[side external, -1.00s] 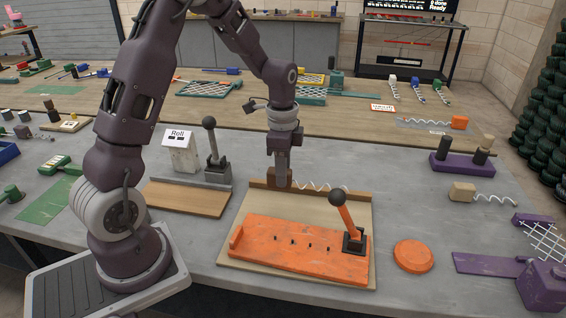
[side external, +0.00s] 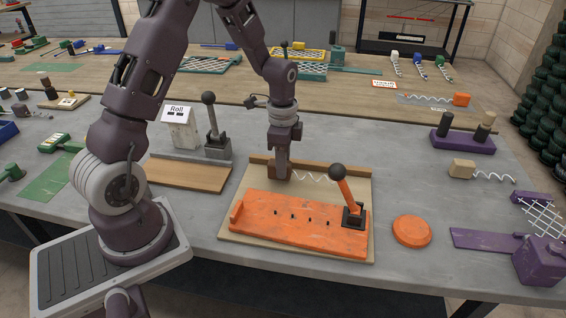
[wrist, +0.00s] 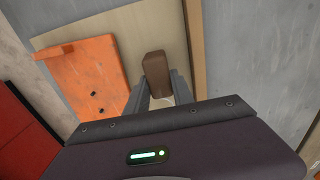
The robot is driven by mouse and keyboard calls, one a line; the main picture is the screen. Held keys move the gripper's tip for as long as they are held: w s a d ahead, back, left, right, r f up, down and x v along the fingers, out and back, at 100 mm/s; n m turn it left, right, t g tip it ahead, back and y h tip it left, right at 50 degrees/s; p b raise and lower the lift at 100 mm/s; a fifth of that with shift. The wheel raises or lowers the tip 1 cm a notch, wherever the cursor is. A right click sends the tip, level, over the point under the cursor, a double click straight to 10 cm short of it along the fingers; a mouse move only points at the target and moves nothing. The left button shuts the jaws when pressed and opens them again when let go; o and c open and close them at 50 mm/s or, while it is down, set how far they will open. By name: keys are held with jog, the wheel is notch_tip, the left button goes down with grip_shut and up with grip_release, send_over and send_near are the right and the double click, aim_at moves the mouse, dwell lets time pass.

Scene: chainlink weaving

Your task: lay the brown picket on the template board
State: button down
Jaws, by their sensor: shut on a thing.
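My gripper (side external: 281,176) points down over the back left of the pale wooden template board (side external: 230,232). It is shut on the brown picket. The picket's brown block end (wrist: 156,68) shows between the two fingers in the wrist view; in the side view the fingers mostly hide it. A pale zigzag wire (side external: 315,178) runs right from my gripper, in front of the board's raised back rail (side external: 345,172). Whether the picket touches the board cannot be told. An orange plate (side external: 300,232) with several dark pegs covers the board's front.
A black-knobbed orange lever (side external: 345,190) stands at the plate's right end. A round orange disc (side external: 411,231) lies right of the board. A Roll stand (side external: 180,128) and grey lever press (side external: 215,145) stand to the left. Bare grey table lies behind the board.

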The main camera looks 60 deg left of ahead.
jog(key=shift+f, duration=0.6)
jog(key=c, duration=1)
grip_release()
notch_tip(320, 180, up, 7)
jog(key=shift+r, duration=0.1)
